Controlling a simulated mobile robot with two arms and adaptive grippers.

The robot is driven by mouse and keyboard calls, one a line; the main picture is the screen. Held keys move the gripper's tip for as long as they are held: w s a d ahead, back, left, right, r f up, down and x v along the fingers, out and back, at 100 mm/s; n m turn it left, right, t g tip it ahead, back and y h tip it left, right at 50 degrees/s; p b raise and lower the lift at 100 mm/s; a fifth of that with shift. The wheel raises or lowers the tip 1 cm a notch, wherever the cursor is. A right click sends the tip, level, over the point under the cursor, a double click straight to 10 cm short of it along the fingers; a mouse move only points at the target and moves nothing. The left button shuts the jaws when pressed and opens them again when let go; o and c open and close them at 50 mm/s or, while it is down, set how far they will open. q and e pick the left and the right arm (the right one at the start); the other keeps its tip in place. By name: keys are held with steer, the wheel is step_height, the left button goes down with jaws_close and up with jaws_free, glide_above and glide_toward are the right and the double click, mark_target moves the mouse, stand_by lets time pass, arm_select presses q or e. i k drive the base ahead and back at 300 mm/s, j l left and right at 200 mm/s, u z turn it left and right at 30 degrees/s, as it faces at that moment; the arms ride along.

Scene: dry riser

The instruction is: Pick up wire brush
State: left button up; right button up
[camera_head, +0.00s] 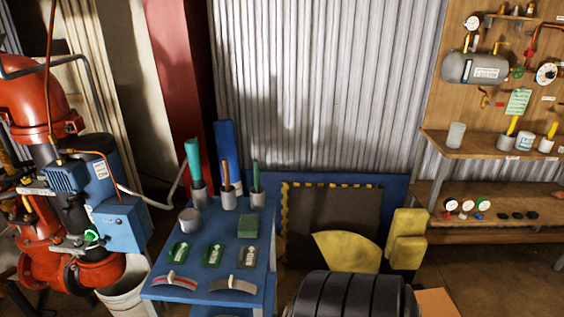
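A blue table (222,236) stands left of centre. Along its back, three grey cups hold upright tools: a teal-handled tool (193,158), a brown-handled tool (225,174) and a thin green-handled tool (256,176). The lower ends of these tools are hidden in the cups. I cannot tell for sure which is the wire brush; the brown-handled one may be it. Neither of my grippers is in view, and nothing touches the tools.
Red pipework (98,272) with a blue box stands left. A dark ribbed object (350,297) is at bottom centre. Wooden shelves (480,190) stand right.

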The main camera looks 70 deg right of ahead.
mark_target(224, 168)
steer(key=z, duration=1.8)
